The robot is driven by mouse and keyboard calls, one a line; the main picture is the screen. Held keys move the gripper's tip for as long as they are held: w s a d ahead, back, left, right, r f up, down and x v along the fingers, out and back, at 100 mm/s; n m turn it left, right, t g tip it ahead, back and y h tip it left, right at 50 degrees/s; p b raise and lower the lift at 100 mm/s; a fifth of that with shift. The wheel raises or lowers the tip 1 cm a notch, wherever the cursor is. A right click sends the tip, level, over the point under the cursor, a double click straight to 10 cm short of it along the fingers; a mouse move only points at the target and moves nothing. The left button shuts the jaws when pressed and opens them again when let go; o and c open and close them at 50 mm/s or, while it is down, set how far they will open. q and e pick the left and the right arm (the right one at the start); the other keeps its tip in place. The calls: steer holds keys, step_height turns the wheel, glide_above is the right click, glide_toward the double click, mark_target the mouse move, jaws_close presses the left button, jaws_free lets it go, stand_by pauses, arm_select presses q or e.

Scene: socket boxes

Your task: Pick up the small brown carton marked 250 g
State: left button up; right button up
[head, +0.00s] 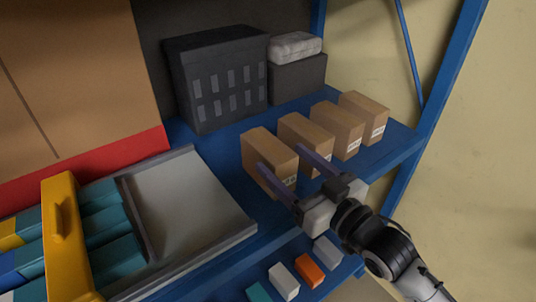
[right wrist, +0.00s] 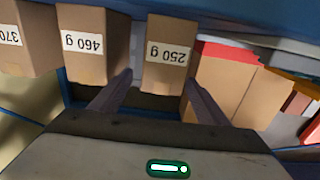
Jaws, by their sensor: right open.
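The small brown carton marked 250 g (right wrist: 168,50) shows upside down in the right wrist view, between the lines of my two fingers. In the head view it appears to be the leftmost carton (head: 283,158) of the row on the blue shelf. My right gripper (head: 277,156) is open and empty, pointing at the row from the front. In the right wrist view its fingertips (right wrist: 159,78) lie to either side of the carton's near end. I cannot tell how far they reach alongside it. My left gripper is not in view.
The 460 g carton (right wrist: 92,45) stands close beside, with a carton marked 370 (right wrist: 27,38) beyond. A dark crate (head: 217,80) stands behind; a grey tray (head: 180,205) lies left. Small colored boxes (head: 310,270) sit lower in front. A blue post (head: 432,110) bounds the right.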

mark_target(268, 144)
steer(key=shift+w+a, duration=0.4)
steer(key=shift+w, duration=0.15)
steer(key=x, duration=0.4)
steer(key=shift+w+a+p, duration=0.15)
steer(key=shift+a+p, duration=0.1)
steer(key=shift+p, duration=0.1)
steer(key=shift+w+a, duration=0.1)
steer(key=shift+w, duration=0.05)
steer(key=c, duration=1.2)
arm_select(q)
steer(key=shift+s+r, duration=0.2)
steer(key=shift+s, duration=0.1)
arm_select(e)
steer(key=shift+c, duration=0.6)
steer(key=shift+r, duration=0.1)
